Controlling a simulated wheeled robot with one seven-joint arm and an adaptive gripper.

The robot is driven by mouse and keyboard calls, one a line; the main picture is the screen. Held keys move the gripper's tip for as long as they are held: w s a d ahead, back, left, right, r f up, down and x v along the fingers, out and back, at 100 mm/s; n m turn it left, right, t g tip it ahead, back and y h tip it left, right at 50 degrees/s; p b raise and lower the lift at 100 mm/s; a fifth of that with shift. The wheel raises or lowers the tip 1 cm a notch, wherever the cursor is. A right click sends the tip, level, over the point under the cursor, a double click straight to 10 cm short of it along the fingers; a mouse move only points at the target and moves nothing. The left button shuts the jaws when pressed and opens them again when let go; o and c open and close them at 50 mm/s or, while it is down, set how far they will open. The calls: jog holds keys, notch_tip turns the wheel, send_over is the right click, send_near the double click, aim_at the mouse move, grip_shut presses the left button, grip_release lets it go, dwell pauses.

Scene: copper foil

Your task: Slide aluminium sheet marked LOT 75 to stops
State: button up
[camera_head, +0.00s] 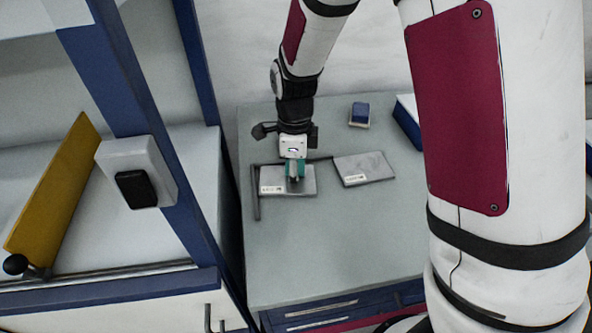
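Two grey metal sheets lie flat on the bench, each with a small white label. The left sheet (305,187) lies under my gripper (295,179). The right sheet (366,166) lies apart from it, slightly turned. The label print is too small to read, so I cannot tell which is LOT 75. Dark stop bars (256,197) run along the left side and behind the left sheet; whether its edges touch them is unclear. My gripper points down with teal fingertips at the left sheet's middle. Contact and finger opening cannot be made out.
A blue block (360,112) stands at the back of the grey bench (330,240). A blue-sided box (408,122) is partly hidden behind my arm at right. A blue frame and a machine with a yellow panel (55,185) stand left. The bench's front is clear.

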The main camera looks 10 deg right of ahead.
jog(key=shift+d, duration=0.3)
dwell(0.4)
jog(key=shift+r, duration=0.2)
notch_tip(320, 180, up, 12)
jog(key=shift+a, duration=0.15)
jog(key=shift+s, duration=0.1)
dwell(0.4)
jog(key=s+d+r+n+t+p, duration=0.1)
jog(key=s+d+r+n, duration=0.2)
jog(key=s+n, duration=0.4)
jog(key=s+d+r+n+t+p, duration=0.1)
jog(key=s+d+r+n, duration=0.3)
jog(key=s, duration=0.5)
jog(key=s+d+r+n+t+p, duration=0.1)
jog(key=s+d+r+n+t, duration=0.1)
jog(key=s+r+n, duration=0.4)
jog(key=s+d+n, duration=0.1)
jog(key=s+n, duration=0.1)
jog(key=n, duration=0.1)
jog(key=shift+s+d+r+n+p, duration=0.2)
jog(key=shift+s+r+n+p, duration=0.1)
jog(key=shift+r+n+p, duration=0.1)
